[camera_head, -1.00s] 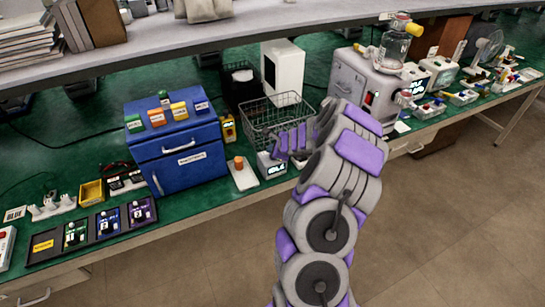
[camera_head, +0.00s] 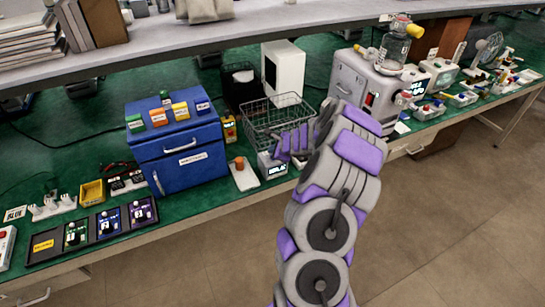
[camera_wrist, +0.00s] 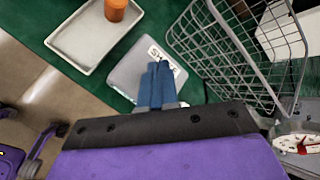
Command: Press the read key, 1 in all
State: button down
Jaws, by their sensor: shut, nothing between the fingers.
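In the wrist view the meter (camera_wrist: 148,66) lies flat under the fingers, with a pale label or display partly covered. No read key shows plainly; the fingers may hide it. My gripper (camera_head: 282,152) is just above the meter in the head view. In the wrist view my gripper (camera_wrist: 160,68) has its blue fingers together and empty, over the meter's face. I cannot tell whether the tips touch it.
A wire basket (camera_head: 272,128) stands close behind the meter. A blue cabinet (camera_head: 180,178) is further left. A large grey machine (camera_head: 352,78) stands to the right.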

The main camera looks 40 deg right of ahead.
jog(key=shift+d+f, duration=0.2)
jog(key=shift+d, duration=0.4)
jog(key=shift+a+r, duration=0.1)
jog(key=shift+a, duration=0.45)
jog(key=shift+d+f, duration=0.15)
jog(key=shift+f, duration=0.2)
jog(key=shift+s+d+f, duration=0.1)
jog(key=shift+d, duration=0.2)
jog(key=shift+a, duration=0.3)
jog(key=shift+d+f+b, duration=0.1)
jog(key=shift+f+b, duration=0.35)
jog(key=shift+r, duration=0.15)
jog(key=shift+r+p, duration=0.85)
jog(key=shift+p, duration=0.05)
